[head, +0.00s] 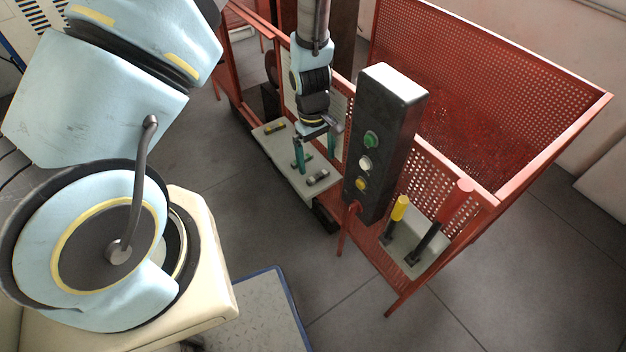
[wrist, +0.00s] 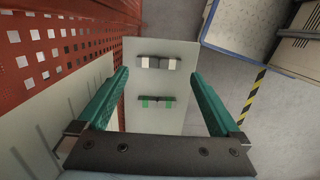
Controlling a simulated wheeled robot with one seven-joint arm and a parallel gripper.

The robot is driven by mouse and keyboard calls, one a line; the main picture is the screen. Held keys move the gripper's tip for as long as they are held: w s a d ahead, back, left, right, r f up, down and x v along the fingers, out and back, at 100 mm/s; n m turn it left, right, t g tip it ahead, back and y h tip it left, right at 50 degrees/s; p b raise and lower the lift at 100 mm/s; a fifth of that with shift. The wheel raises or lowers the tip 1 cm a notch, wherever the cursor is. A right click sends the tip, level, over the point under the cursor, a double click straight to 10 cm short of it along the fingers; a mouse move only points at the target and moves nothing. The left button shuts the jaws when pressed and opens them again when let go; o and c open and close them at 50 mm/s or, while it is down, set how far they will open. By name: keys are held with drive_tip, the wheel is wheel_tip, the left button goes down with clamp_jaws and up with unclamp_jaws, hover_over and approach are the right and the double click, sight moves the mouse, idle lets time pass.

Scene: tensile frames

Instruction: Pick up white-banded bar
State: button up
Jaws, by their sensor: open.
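In the wrist view the white-banded bar (wrist: 158,62) lies crosswise, just beyond the fingertips in the picture. My gripper (head: 315,161) is open and empty, with teal fingers pointing down above the plate. In the wrist view my gripper (wrist: 160,73) has its fingers spread wide on either side of the plate. A green-banded bar (wrist: 158,101) lies between the fingers in that view. The exact height above the bars is hard to tell.
A yellow-banded bar (head: 275,128) lies at the plate's far end. A black control box (head: 387,140) with coloured buttons stands close right of the plate. Red perforated panels (head: 480,80) rise behind. Open floor lies in front.

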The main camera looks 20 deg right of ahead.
sight(318, 175)
drive_tip(key=shift+s+d+f+p, duration=0.15)
drive_tip(key=shift+f+p, duration=0.15)
drive_tip(key=shift+f, duration=2.3)
clamp_jaws()
drive_tip(key=shift+r, duration=0.15)
